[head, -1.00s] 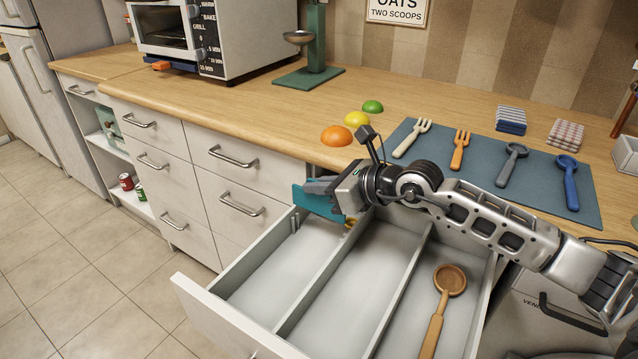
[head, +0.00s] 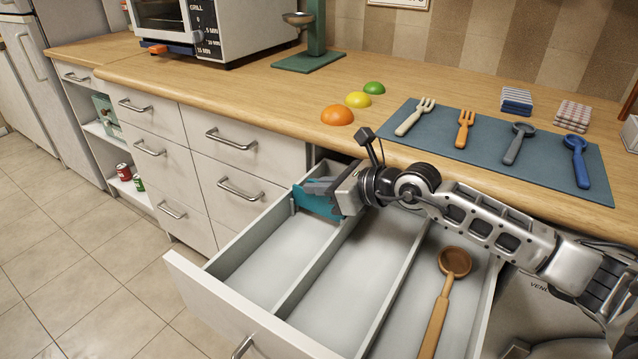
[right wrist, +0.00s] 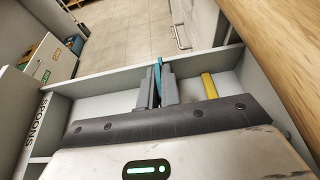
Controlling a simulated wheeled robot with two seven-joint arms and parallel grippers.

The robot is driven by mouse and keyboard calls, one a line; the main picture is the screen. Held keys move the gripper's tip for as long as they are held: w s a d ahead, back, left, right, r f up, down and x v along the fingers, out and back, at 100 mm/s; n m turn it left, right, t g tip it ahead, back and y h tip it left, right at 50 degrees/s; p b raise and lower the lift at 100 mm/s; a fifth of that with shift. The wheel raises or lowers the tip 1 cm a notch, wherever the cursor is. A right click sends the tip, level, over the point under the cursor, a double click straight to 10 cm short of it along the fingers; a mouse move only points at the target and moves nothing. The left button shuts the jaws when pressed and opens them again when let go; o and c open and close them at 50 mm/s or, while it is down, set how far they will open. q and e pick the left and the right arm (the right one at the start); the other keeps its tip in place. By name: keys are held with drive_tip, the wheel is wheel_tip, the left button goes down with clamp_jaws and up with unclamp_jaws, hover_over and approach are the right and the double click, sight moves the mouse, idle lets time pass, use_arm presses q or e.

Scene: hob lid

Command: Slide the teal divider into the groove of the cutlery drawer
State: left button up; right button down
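The teal divider (head: 316,204) stands on edge across the rear of the left compartment of the open white drawer (head: 225,303). Its left end is close to the left wall, near a narrow upright strip (head: 292,206) there; I cannot tell whether it sits in the groove. My right gripper (head: 322,187) is shut on the divider's upper part. In the right wrist view the divider (right wrist: 158,73) shows as a thin teal edge between the two grey fingers (right wrist: 154,88). Its lower edge is hidden. My left gripper is not in view.
A brown wooden spoon (head: 441,300) lies in the right compartment; the middle one looks empty. A yellow item (right wrist: 209,85) lies in the drawer beside my fingers. The counter edge (head: 420,160) overhangs the drawer's rear. A blue mat (head: 490,170) holds utensils.

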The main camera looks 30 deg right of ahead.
sight(319, 213)
drive_tip(key=shift+f, duration=0.55)
drive_tip(key=shift+f+b, duration=0.45)
drive_tip(key=shift+b, duration=0.15)
drive_tip(key=shift+f, duration=0.1)
drive_tip(key=shift+f+b, duration=0.3)
drive_tip(key=shift+f, duration=0.05)
drive_tip(key=c, duration=1.5)
unclamp_jaws()
drive_tip(key=shift+c, duration=0.2)
